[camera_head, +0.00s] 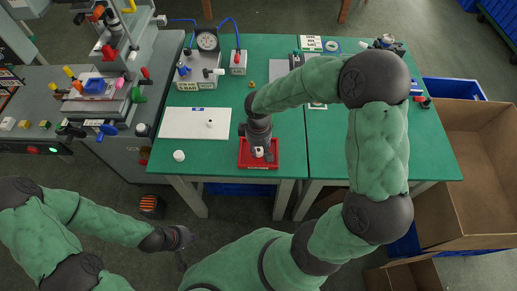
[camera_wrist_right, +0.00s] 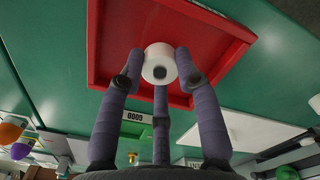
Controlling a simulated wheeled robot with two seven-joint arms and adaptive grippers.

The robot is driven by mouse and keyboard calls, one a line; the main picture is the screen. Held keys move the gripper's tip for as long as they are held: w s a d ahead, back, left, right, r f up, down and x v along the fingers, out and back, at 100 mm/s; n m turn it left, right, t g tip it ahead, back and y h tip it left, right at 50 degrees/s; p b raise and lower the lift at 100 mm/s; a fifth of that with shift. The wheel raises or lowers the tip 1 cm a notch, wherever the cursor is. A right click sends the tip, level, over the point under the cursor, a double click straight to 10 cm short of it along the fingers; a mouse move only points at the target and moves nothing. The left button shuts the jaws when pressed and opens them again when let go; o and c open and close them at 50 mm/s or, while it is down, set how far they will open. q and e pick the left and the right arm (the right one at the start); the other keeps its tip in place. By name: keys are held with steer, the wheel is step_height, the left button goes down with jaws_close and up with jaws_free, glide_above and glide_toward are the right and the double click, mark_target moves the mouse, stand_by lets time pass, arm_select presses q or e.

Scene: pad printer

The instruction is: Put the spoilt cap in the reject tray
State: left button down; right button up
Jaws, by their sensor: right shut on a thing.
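The red tray (camera_head: 244,162) sits at the front edge of the green table. My right gripper (camera_head: 259,148) points down over it and is shut on a white cap (camera_head: 259,153). In the right wrist view, the fingers close around this cap (camera_wrist_right: 153,52), which shows a dark spot in the middle of its face. The tray (camera_wrist_right: 110,45) lies behind it; I cannot tell whether the cap touches the tray floor. My left gripper (camera_head: 182,244) hangs low at the left, away from the table; its fingers are too small and dark to read.
A white mat (camera_head: 175,124) with a small white piece (camera_head: 210,123) lies left of the tray. Another white round piece (camera_head: 179,155) stands near the table's front edge. A gauge device (camera_head: 207,65) stands behind. The pad printer (camera_head: 103,95) is at left, a cardboard box (camera_head: 480,150) at right.

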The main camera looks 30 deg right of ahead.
mark_target(259, 150)
steer(key=shift+f, duration=0.1)
steer(key=o, duration=0.7)
steer(key=shift+o, duration=0.2)
step_height(259, 150, up, 12)
steer(key=p, duration=0.4)
steer(key=shift+p, duration=0.3)
